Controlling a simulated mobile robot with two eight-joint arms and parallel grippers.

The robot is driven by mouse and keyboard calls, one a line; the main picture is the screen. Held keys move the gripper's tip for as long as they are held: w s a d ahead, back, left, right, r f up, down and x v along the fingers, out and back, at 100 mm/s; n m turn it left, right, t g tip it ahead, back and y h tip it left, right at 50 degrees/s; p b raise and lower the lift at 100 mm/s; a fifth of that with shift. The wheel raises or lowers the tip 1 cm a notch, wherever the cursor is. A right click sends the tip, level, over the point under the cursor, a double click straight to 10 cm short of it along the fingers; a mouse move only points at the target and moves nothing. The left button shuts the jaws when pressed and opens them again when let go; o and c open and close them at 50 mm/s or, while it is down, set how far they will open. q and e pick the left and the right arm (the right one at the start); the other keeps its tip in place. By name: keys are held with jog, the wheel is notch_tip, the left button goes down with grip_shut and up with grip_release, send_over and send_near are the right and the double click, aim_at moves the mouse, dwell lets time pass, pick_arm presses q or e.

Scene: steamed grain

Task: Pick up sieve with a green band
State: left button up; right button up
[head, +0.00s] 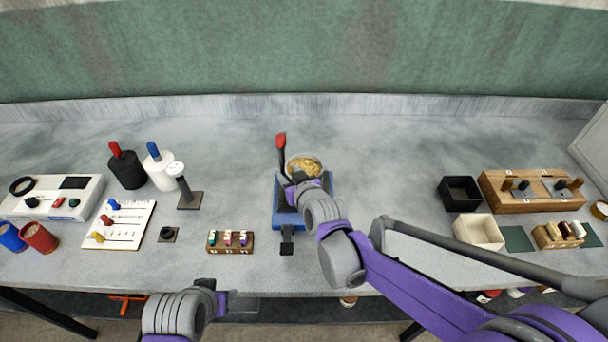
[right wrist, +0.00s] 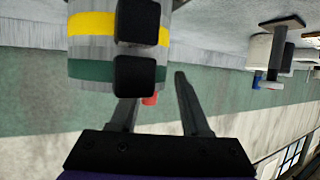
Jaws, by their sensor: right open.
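In the head view a round vessel with yellowish grain (head: 306,168) stands on a blue stand (head: 276,213). My right gripper (head: 292,190) is at its near side; my wrist hides part of both. In the right wrist view, which looks upside down, a grey cylinder shows a yellow band (right wrist: 92,25) and a green band (right wrist: 88,70), each with a black block beside it. The block by the green band (right wrist: 134,76) is just beyond my open, empty fingers, nearer the left one. My left gripper (head: 222,301) is low at the table's front edge; its jaws are unclear.
A red-tipped upright piece (head: 281,143) stands just left of the vessel. A small wooden rack (head: 230,242) is to the front left. A black box (head: 460,193) and a cream box (head: 479,232) stand to the right. The table behind the vessel is clear.

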grip_shut()
jog(key=shift+s, duration=0.1)
dwell(1.3)
